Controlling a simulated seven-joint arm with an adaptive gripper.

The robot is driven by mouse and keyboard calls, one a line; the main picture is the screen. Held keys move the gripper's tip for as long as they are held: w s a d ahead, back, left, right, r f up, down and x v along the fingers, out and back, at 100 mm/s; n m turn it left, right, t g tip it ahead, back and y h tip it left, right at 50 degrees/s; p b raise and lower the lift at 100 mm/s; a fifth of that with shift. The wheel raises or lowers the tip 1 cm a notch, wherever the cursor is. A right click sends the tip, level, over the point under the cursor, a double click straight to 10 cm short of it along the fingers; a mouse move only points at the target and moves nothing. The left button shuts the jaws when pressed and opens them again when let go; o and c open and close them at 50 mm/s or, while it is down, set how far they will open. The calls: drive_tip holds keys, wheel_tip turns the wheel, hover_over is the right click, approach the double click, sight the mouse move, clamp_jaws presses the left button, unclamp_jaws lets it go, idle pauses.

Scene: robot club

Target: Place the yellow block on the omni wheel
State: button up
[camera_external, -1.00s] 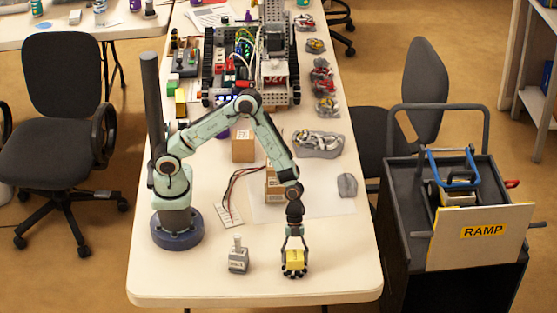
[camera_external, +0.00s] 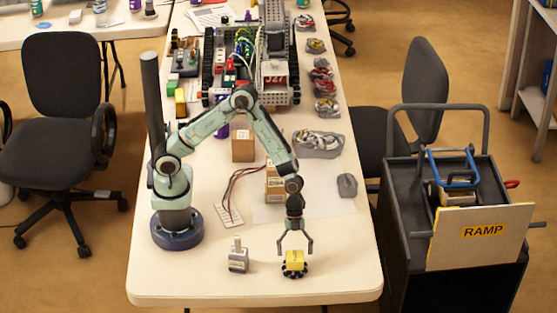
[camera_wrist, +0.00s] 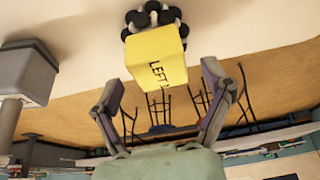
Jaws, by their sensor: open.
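The yellow block (camera_external: 295,257) sits on top of the dark omni wheel (camera_external: 294,270) near the front edge of the table. In the wrist view the yellow block (camera_wrist: 158,55) shows black lettering that reads "LEFT", and the omni wheel's black rollers (camera_wrist: 155,15) show at its far side. My gripper (camera_external: 295,245) is open just above the block, its fingers spread to either side and apart from it. In the wrist view my gripper (camera_wrist: 160,88) has a clear gap between each finger and the block.
A grey motor-like part with a shaft (camera_external: 238,258) stands left of the wheel. Cardboard boxes (camera_external: 243,146), a wired breadboard (camera_external: 229,214) and a large tracked robot (camera_external: 250,75) stand farther back. The white table (camera_external: 190,285) is bare along its front.

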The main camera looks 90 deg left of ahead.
drive_tip(key=v, duration=1)
drive_tip(key=s+a+r+n+y, duration=0.1)
drive_tip(key=s+a+r+n, duration=0.2)
drive_tip(key=s+n, duration=0.3)
drive_tip(key=s+a+r+n+y, duration=0.2)
drive_tip(key=s+a+n, duration=0.4)
drive_tip(key=s, duration=0.3)
drive_tip(key=s+a+r+n+y, duration=0.2)
drive_tip(key=s+a+r+n, duration=0.3)
drive_tip(key=s+n, duration=0.2)
drive_tip(key=shift+s+a, duration=0.2)
drive_tip(key=shift+s, duration=0.05)
